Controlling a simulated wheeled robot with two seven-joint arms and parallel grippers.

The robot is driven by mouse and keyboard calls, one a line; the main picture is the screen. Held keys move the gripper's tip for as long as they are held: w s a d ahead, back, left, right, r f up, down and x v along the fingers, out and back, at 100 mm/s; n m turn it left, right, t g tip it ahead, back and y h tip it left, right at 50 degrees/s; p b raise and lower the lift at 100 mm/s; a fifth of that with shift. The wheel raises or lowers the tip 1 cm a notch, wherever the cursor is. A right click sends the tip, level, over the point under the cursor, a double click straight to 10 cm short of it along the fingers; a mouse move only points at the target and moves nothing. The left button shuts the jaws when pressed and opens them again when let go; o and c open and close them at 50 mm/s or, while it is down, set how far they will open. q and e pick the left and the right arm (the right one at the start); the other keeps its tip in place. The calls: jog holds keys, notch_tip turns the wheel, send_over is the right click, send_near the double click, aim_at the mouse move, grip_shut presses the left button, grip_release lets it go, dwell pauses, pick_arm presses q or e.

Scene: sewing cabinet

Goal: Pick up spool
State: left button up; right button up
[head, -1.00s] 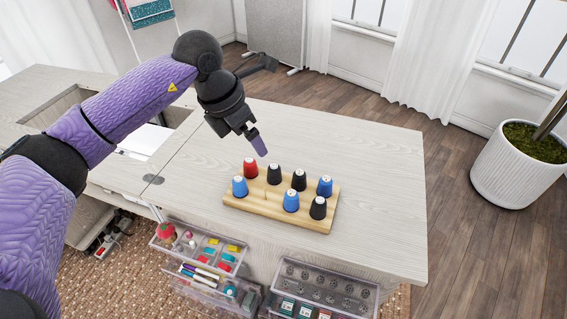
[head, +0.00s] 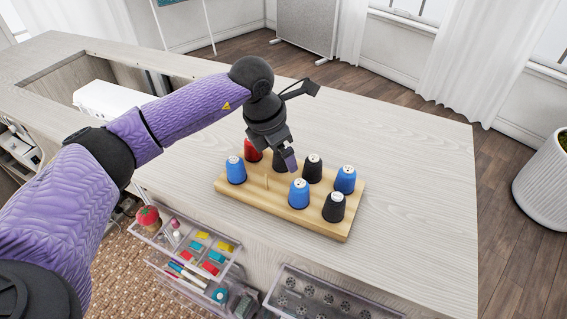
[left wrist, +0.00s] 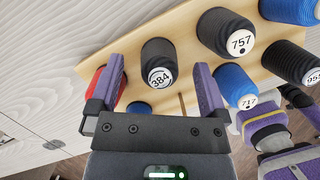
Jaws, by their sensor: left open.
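A light wooden spool rack (head: 285,213) on the table holds several upright thread spools. They include a red spool (head: 251,153), a black spool marked 384 (left wrist: 160,66), a black spool marked 757 (left wrist: 225,34) and a blue spool marked 717 (left wrist: 236,86). My left gripper (head: 284,160) is open, low over the back row of the rack. In the left wrist view, the black 384 spool shows between its spread fingers (left wrist: 160,82), and the left finger covers part of the red spool. I cannot tell whether the fingers touch any spool. My right gripper is not in view.
Neighbouring blue (head: 236,171) and black spools (head: 313,169) stand close around the gripper. An empty peg (head: 267,181) shows in the front row. Clear drawers (head: 190,245) with sewing items stick out below the table's front edge. The tabletop right of the rack (head: 415,190) is bare.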

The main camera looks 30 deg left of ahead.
pick_arm(q)
jog(key=shift+x, duration=1)
jog(key=shift+r, duration=0.2)
jog(key=shift+c, duration=1)
grip_shut()
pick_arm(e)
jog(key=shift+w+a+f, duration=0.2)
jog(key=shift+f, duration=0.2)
pick_arm(q)
notch_tip(320, 180, up, 10)
jog(key=p, duration=0.4)
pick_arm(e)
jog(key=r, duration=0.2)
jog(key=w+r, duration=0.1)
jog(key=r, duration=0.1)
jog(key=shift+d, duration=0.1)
